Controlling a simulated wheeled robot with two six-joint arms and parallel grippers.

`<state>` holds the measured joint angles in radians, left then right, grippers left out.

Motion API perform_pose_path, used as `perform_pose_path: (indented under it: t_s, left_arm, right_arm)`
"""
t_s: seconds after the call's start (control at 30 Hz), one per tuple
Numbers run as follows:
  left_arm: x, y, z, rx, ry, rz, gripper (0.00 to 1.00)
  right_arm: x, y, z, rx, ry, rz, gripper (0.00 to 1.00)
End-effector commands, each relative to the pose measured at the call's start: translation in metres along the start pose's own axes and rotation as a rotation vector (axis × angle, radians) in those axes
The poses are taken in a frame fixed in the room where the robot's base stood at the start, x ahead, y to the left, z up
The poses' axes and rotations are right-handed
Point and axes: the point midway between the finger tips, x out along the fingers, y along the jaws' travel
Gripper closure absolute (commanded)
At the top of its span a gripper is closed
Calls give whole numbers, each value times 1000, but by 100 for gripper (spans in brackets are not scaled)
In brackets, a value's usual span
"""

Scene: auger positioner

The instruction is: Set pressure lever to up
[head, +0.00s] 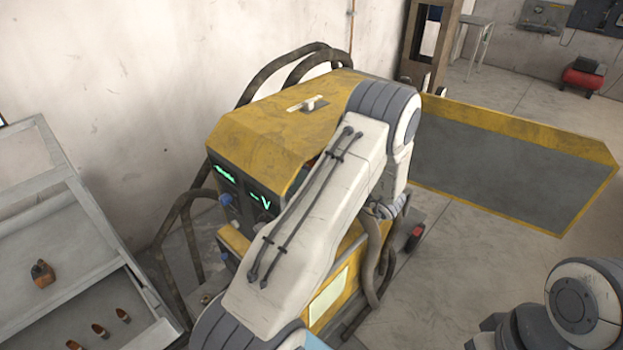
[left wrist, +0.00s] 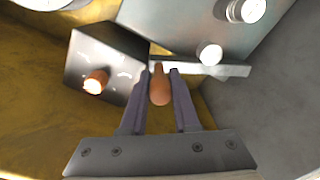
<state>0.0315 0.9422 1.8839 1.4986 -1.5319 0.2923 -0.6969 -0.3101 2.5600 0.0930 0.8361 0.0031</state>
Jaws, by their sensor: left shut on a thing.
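The yellow machine (head: 270,125) stands in the middle of the head view, and my left arm reaches over it. In the left wrist view, my left gripper (left wrist: 160,72) is shut on an orange-brown lever handle (left wrist: 160,88), which lies between its two fingers. The handle points toward the camera from beside a grey bracket. I cannot tell from this view whether the lever is up or down. In the head view, my arm hides this gripper and the lever. My right arm shows at the bottom right, with its gripper out of view.
A grey box with an orange knob (left wrist: 96,81) is left of the fingers, and a white round knob (left wrist: 209,53) is to their right. The machine's yellow-edged door (head: 510,165) stands open at right. A grey cabinet (head: 60,225) stands at left.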

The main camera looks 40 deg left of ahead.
Motion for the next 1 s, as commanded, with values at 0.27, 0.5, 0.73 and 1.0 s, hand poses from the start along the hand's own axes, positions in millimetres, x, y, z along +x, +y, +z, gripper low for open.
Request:
perform_pose_path:
  t_s: [0.27, 0.5, 0.73, 1.0]
  left_arm:
    - [1, 1, -26, -225, -4, -4, 100]
    - [1, 0, -44, -353, -8, -4, 100]
    - [1, -2, -52, -411, -11, -4, 100]
    - [1, -1, -54, -423, -12, -5, 100]
  right_arm:
    - [31, 2, 2, -1, 0, 0, 42]
    - [47, 3, 2, -2, 0, 0, 42]
    - [54, 4, 3, -3, 0, 0, 42]
    - [54, 4, 3, -3, 0, 0, 42]
